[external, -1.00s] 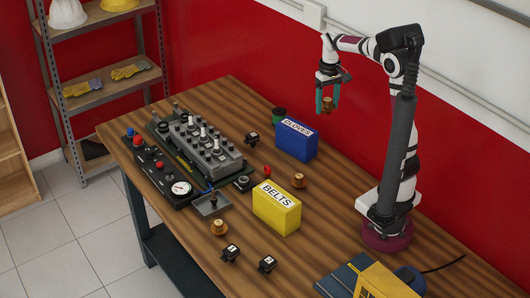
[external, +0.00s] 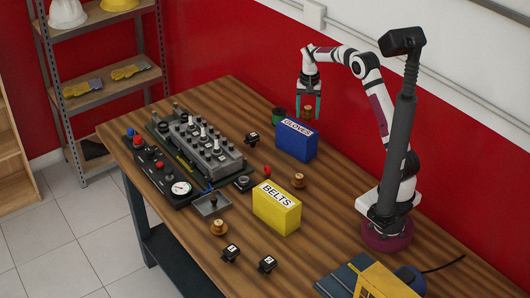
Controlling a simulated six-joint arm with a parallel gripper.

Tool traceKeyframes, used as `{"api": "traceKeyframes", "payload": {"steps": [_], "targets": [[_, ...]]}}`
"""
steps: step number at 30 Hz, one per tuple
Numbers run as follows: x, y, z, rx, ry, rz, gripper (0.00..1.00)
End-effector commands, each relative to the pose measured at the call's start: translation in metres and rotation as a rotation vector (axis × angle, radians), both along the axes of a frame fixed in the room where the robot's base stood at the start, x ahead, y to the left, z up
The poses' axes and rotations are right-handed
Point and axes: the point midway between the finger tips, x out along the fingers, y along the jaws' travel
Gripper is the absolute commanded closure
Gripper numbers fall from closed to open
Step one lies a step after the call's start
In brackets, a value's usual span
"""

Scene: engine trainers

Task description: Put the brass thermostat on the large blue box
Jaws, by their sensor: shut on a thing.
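My gripper (external: 308,113) points down over the large blue box (external: 297,146), which is labelled "GLOVES" and stands upright toward the back of the table. The gripper is shut on a brass thermostat (external: 307,112), held between the teal fingers just above the box's top. I cannot tell whether the thermostat touches the box.
A yellow "BELTS" box (external: 277,208) stands in front of the blue box. A dark green cup (external: 278,115) is behind the blue box. The engine trainer (external: 200,145) fills the table's left. Small black parts (external: 230,252) lie in front. Bare table lies between the boxes and my base.

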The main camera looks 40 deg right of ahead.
Motion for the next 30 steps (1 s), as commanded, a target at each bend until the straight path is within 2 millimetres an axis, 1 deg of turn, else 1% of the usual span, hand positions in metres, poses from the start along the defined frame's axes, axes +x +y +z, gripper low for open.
{"api": "traceKeyframes", "payload": {"steps": [1, 3, 5, 7, 9, 11, 20, 21, 25, 30], "targets": [[0.005, 0.006, -0.005, 0.0, 0.0, 0.003, 0.89], [0.008, 0.011, -0.01, -0.001, 0.001, 0.002, 0.89], [0.009, 0.013, -0.021, 0.0, 0.003, 0.002, 0.89], [0.008, 0.013, -0.036, 0.001, 0.004, 0.0, 0.89], [0.009, 0.013, -0.046, 0.0, 0.001, 0.0, 0.89], [0.009, 0.013, -0.049, 0.0, 0.0, 0.0, 0.89], [0.009, 0.012, -0.052, 0.0, 0.0, 0.0, 0.89], [0.009, 0.012, -0.052, 0.0, 0.0, 0.0, 0.27], [0.009, 0.012, -0.052, 0.0, 0.0, 0.0, 0.04], [0.009, 0.012, -0.052, 0.0, 0.0, 0.0, 0.02]]}}
